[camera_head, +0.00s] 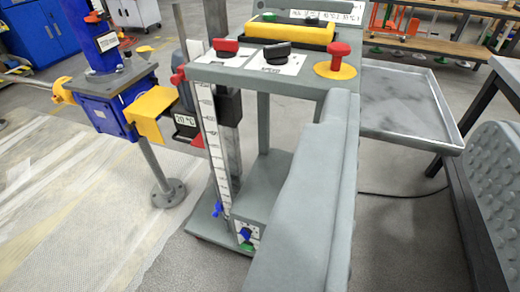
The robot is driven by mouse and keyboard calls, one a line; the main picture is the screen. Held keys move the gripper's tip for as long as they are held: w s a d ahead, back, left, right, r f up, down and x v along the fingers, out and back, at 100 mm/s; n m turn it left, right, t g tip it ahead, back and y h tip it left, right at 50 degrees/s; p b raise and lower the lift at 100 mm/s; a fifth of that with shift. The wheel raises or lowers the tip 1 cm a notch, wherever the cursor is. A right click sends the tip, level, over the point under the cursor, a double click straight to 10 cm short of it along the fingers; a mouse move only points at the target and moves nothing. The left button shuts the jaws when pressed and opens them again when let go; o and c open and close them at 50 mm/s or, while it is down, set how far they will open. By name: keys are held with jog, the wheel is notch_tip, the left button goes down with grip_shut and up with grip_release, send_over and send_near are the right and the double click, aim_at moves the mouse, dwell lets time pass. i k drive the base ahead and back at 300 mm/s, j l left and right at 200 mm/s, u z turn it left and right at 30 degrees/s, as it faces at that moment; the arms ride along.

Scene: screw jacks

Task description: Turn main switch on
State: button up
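A grey control panel (312,84) stands at upper middle. A red rotary knob (226,46) sits on a white plate at its left end. A black rotary knob (277,52) sits on a labelled white plate to the right of it. The labels are too small to read, so I cannot tell for sure which knob is the main switch. A red mushroom button (339,50) on a yellow disc is at the right end. My gripper (335,112) appears as a large grey shape from the bottom centre, its tip in front of the panel's near edge. Its opening does not show clearly.
A grey tray (408,97) juts out at the right. A dark-framed bench with a bumpy grey panel (498,165) is at lower right. A blue unit with yellow parts (108,112) stands left of the scaled column (212,135). Open floor lies at lower left.

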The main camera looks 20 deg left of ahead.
aim_at(226, 49)
jog(key=i+j, duration=0.1)
jog(key=j, duration=0.3)
jog(key=i+j, duration=0.1)
jog(key=j, duration=0.35)
jog(key=i+j, duration=0.15)
jog(key=j, duration=0.25)
